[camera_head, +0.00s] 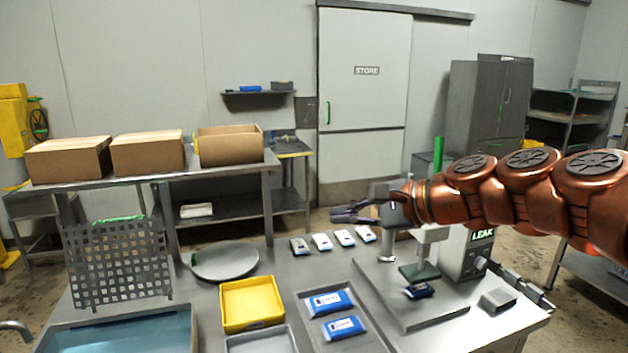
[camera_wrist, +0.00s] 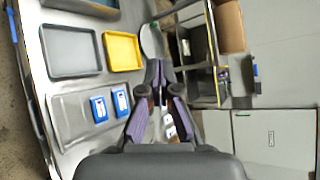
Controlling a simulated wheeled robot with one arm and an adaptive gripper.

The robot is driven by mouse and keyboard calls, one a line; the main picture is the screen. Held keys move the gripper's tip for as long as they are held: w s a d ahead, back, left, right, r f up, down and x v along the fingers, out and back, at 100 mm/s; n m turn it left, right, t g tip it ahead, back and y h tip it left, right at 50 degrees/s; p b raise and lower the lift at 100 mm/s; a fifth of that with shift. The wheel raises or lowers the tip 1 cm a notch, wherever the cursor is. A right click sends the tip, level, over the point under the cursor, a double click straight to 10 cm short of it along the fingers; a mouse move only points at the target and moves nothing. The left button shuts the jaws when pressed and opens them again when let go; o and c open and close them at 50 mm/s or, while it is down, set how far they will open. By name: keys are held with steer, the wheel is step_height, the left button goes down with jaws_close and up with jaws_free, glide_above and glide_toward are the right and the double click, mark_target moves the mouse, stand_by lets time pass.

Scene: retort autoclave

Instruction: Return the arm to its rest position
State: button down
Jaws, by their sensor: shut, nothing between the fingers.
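My copper-coloured arm reaches in from the right in the head view, stretched level above the steel table (camera_head: 290,268). My gripper (camera_head: 336,214) is at its left end, pointing left, above the row of small pouches. Its purple-grey fingers are shut with nothing between them. In the wrist view my gripper (camera_wrist: 157,68) points up the picture, its fingertips close together. The table (camera_wrist: 62,18) lies to its left there. The gripper appears clear of the table and of the things on it.
A yellow tray (camera_head: 252,303), blue pouches (camera_head: 329,303), a round plate (camera_head: 225,261) and a perforated basket (camera_head: 118,262) occupy the table. A device marked LEAK (camera_head: 465,257) and its press stand under my arm. Cardboard boxes (camera_head: 148,153) sit on a shelf at left.

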steer(key=s+f+n+g+h, duration=0.5)
steer(key=s+f+n, duration=0.2)
steer(key=s+f, duration=0.8)
steer(key=s+d+f+n+g+h, duration=0.2)
steer(key=s+d+f, duration=0.3)
steer(key=s, duration=0.3)
steer(key=s+d+f+n+g+h, duration=0.2)
steer(key=s+d+f+n+h, duration=0.1)
steer(key=s+d, duration=0.5)
step_height(320, 180, down, 3)
steer(key=shift+s+r+h, duration=0.1)
steer(key=shift+s+h, duration=0.55)
steer(key=shift+h, duration=0.05)
steer(key=shift+a, duration=0.1)
